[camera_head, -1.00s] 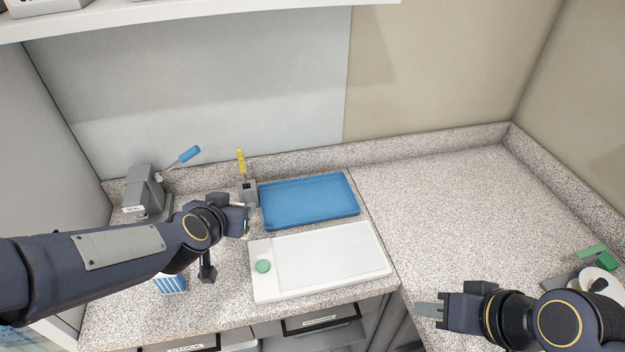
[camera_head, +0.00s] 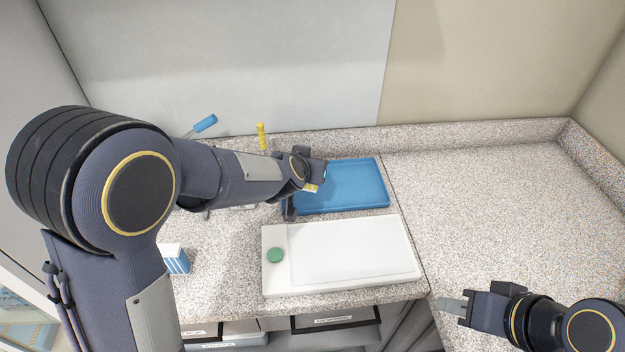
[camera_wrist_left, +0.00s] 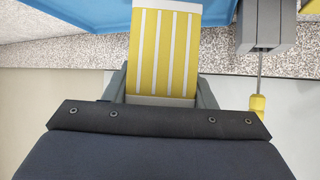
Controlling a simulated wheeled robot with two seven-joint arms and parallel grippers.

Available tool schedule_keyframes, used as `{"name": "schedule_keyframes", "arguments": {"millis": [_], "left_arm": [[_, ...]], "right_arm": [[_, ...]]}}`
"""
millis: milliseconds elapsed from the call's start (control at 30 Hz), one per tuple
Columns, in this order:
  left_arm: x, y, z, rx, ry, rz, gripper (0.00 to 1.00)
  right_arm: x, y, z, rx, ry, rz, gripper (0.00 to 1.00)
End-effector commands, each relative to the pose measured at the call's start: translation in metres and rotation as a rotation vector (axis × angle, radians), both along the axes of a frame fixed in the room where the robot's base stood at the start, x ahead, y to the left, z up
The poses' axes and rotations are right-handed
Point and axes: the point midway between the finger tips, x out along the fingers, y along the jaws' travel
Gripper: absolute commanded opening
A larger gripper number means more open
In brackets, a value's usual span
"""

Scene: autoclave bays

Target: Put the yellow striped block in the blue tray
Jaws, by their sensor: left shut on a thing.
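The yellow striped block (camera_wrist_left: 165,50) is held between the fingers of my left gripper (camera_wrist_left: 162,85) in the left wrist view. In the head view only a small yellow part of the block (camera_head: 311,188) shows beside my left gripper (camera_head: 316,178), over the left part of the blue tray (camera_head: 350,188). The blue tray also shows at the top of the left wrist view (camera_wrist_left: 90,22), behind the block. I cannot tell whether the block touches the tray. My right gripper (camera_head: 455,305) is at the lower right over the counter, apart from everything; its finger gap is not clear.
A white board with a green round spot (camera_head: 350,252) lies in front of the tray. A blue-and-white striped block (camera_head: 177,260) stands at left. A yellow-handled tool (camera_head: 262,137) stands behind my left arm, and a blue handle (camera_head: 205,122) shows farther left. The right counter is clear.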

Motion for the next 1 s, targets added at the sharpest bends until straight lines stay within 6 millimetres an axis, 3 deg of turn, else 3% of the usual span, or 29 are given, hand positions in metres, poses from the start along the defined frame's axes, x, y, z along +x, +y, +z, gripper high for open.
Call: {"name": "schedule_keyframes", "arguments": {"millis": [167,400,833,867,1000], "left_arm": [[0.007,-0.006,-0.012,0.001,-0.001,0.000,0.27],[0.011,-0.008,-0.045,0.001,0.001,0.001,0.27],[0.010,-0.009,-0.049,0.000,-0.002,0.000,0.27],[0.010,-0.009,-0.048,0.000,-0.002,0.000,0.54],[0.010,-0.009,-0.048,0.000,-0.001,0.000,0.72]], "right_arm": [[0.000,0.000,-0.004,0.000,-0.001,0.000,0.32],[0.000,0.000,-0.020,0.000,0.000,0.000,0.32],[0.000,0.000,-0.022,0.000,0.000,0.000,0.32],[0.000,0.000,-0.021,0.000,0.000,0.000,0.32],[0.000,0.000,-0.021,0.000,0.000,0.000,0.32]]}}
